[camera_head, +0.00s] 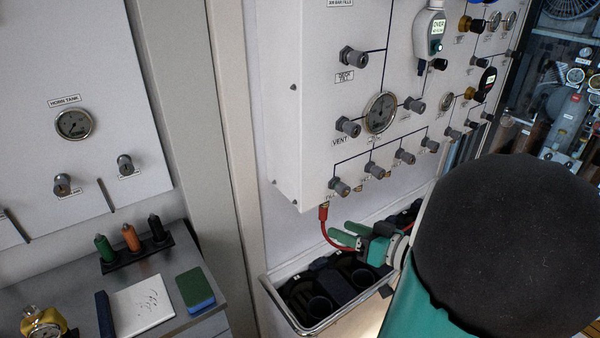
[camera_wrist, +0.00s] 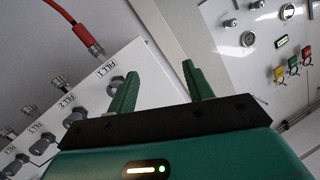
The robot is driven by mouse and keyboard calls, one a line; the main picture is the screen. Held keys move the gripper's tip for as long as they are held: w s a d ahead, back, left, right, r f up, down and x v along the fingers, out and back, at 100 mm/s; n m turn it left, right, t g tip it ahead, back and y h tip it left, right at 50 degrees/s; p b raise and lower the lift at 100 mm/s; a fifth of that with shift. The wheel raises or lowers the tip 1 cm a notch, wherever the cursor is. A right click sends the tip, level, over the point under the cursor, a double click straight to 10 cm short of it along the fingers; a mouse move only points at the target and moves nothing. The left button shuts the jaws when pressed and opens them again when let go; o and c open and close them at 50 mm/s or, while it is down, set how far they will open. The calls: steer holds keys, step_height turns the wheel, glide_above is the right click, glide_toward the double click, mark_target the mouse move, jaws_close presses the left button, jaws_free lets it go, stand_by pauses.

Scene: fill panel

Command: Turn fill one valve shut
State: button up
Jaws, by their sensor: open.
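The fill one valve is a grey knob (camera_head: 340,187) at the lower left of the white fill panel (camera_head: 312,110). In the wrist view the knob (camera_wrist: 116,87) sits below its FILL 1 label, just left of the left finger in the picture. Whether they touch is unclear. My gripper (camera_head: 342,231) has green fingers, open and empty, below the panel's lower edge in the head view. In the wrist view my gripper (camera_wrist: 160,69) has nothing between its fingers. The knob's turn position cannot be read.
A red hose (camera_head: 325,235) hangs from below the fill one valve, close to my fingers. More grey knobs (camera_head: 375,170) run rightward along the panel. A black bin with a metal rim (camera_head: 310,331) lies below my gripper. A workbench (camera_head: 70,290) stands at left.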

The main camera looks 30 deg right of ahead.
mark_target(346, 191)
steer(key=s+d+m+t+h, duration=0.25)
steer(key=s+d+h, duration=0.2)
steer(key=d, duration=0.45)
steer(key=shift+n+h, duration=0.35)
steer(key=shift+n, duration=0.1)
steer(key=w, duration=1.4)
steer(key=shift+w, duration=0.3)
steer(key=shift+c, duration=0.2)
steer(key=c, duration=0.9)
